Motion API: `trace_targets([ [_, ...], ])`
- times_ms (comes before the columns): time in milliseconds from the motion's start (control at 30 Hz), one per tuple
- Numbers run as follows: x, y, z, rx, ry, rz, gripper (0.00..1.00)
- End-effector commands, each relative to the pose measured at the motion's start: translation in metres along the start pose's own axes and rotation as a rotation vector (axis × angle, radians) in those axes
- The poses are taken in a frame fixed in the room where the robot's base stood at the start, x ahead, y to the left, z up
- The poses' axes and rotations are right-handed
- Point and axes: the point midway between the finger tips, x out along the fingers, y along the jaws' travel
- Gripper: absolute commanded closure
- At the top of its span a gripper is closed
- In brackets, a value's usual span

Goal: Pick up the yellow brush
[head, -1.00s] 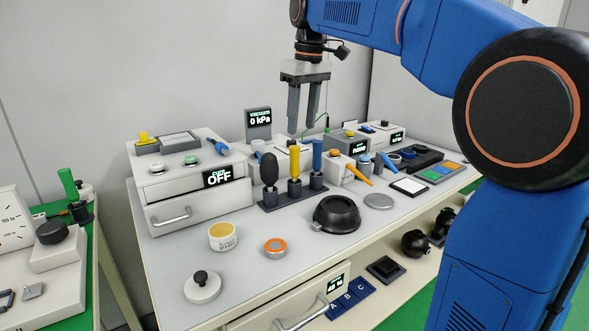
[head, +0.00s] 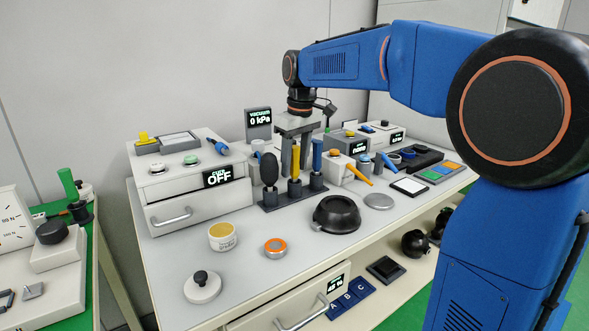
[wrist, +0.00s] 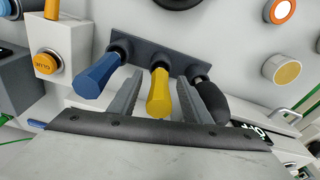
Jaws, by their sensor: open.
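The yellow brush (head: 295,160) stands upright in the middle socket of a dark rack (head: 291,199) on the bench. A dark, rounded tool (head: 269,169) is to its left and a blue-handled one (head: 317,155) to its right. My gripper (head: 296,171) is open and low over the rack, one finger on each side of the yellow handle. In the wrist view the yellow handle (wrist: 159,94) lies between the two fingers, with the blue handle (wrist: 97,76) outside the left finger and the dark tool (wrist: 207,100) outside the right. Contact with the handle cannot be told.
In front of the rack stand a black bowl-like object (head: 337,213), an orange-topped disc (head: 275,247) and a yellow-topped jar (head: 222,236). A box marked OFF (head: 190,165) is to the left. The bench front (head: 240,275) has bare room.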

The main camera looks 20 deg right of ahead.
Motion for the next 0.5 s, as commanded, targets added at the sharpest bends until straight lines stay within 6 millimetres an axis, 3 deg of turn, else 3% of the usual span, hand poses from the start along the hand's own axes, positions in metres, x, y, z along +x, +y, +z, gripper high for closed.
trace_targets([
  [133,0.0131,0.0001,0.0005,0.000,-0.001,0.000,0.56],
  [400,0.0151,0.0003,0.0004,0.000,0.000,0.000,0.56],
  [500,0.0150,0.0003,0.0004,0.000,0.000,0.000,0.78],
])
